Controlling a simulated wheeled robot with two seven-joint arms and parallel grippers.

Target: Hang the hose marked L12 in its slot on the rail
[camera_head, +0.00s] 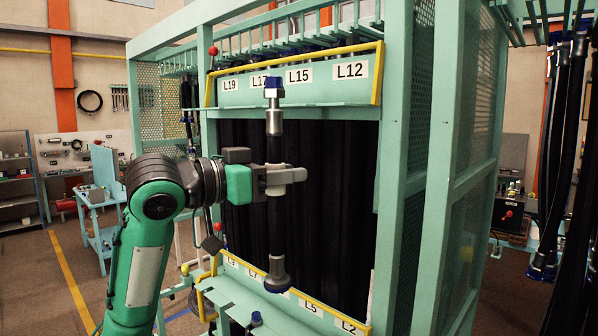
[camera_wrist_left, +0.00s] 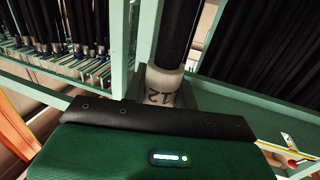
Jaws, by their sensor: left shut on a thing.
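My left gripper (camera_head: 285,178) is shut on a black hose (camera_head: 275,225) at a white band. The hose hangs upright in front of the rack, with a metal fitting and blue cap on top and a grey fitting at its bottom end. In the left wrist view the hose (camera_wrist_left: 178,35) shows a white band (camera_wrist_left: 162,88) with upside-down characters; a 12 can be made out, the rest is hidden. The upper rail (camera_head: 310,113) bears labels L19, L17, L15 and L12; the L12 label (camera_head: 350,70) is at its right end. The hose top stands left of and below that label, apart from it.
A yellow-edged lower rail (camera_head: 235,290) carries labels including L5 and L2. A green post (camera_head: 400,180) stands right of the rail. Dark hoses (camera_head: 560,140) hang at the far right. A blue-green bench (camera_head: 100,195) stands at left.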

